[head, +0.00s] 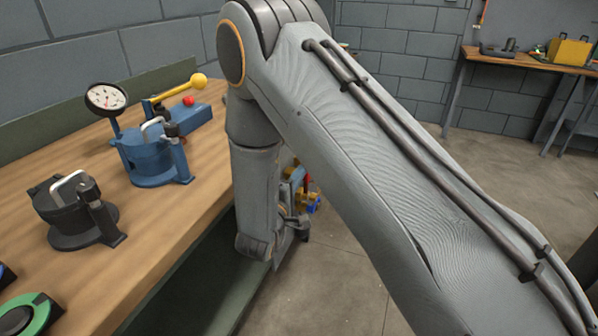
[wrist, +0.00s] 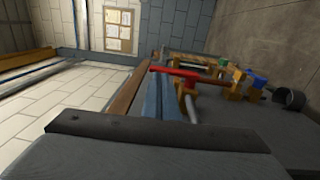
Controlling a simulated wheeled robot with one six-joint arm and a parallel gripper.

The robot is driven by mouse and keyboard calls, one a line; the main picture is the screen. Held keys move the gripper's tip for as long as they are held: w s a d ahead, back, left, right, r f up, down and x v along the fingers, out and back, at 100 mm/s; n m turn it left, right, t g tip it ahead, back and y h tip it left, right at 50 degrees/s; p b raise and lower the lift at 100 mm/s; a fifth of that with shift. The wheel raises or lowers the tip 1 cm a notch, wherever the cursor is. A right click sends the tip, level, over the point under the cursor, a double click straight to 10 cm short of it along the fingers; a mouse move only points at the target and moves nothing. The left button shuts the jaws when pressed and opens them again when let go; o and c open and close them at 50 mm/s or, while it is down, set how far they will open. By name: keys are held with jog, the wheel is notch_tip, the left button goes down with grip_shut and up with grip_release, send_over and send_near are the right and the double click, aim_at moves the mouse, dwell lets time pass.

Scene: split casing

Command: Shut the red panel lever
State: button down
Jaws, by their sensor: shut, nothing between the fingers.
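A red lever (wrist: 174,72) shows in the wrist view, lying roughly level across the picture, with its left end over a blue rail-like part (wrist: 160,96). It stands among yellow and blue fittings on a dark panel. In the head view a small piece of red (head: 307,183) shows behind my arm, beside blue and yellow parts; the rest is hidden. My gripper (head: 302,227) is low beside the bench front, mostly hidden by my arm. It is shut and empty, apart from the red lever in the wrist view.
The wooden bench (head: 185,205) carries a dark clamp pot (head: 75,215), a blue clamp pot (head: 148,160), a dial gauge (head: 106,98) and a yellow-knobbed lever (head: 180,88). Floor (head: 335,270) right of the bench is clear. A second bench (head: 530,62) stands far right.

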jog(key=r+v, duration=0.1)
jog(key=v, duration=1.1)
jog(key=w+d+r+m+g+y+p, duration=0.3)
jog(key=d+m+g+y, duration=0.4)
jog(key=g, duration=0.1)
jog(key=s+d+r+m+g+p, duration=0.1)
jog(key=s+d+r+m+g, duration=0.2)
jog(key=s+d, duration=0.5)
jog(key=s+d+r+m+g+p, duration=0.2)
jog(key=s+d+r+g, duration=0.3)
jog(key=s, duration=1.2)
jog(key=d+m+g, duration=0.1)
jog(key=d, duration=0.3)
jog(key=shift+d+m, duration=0.2)
jog(key=shift+m, duration=0.2)
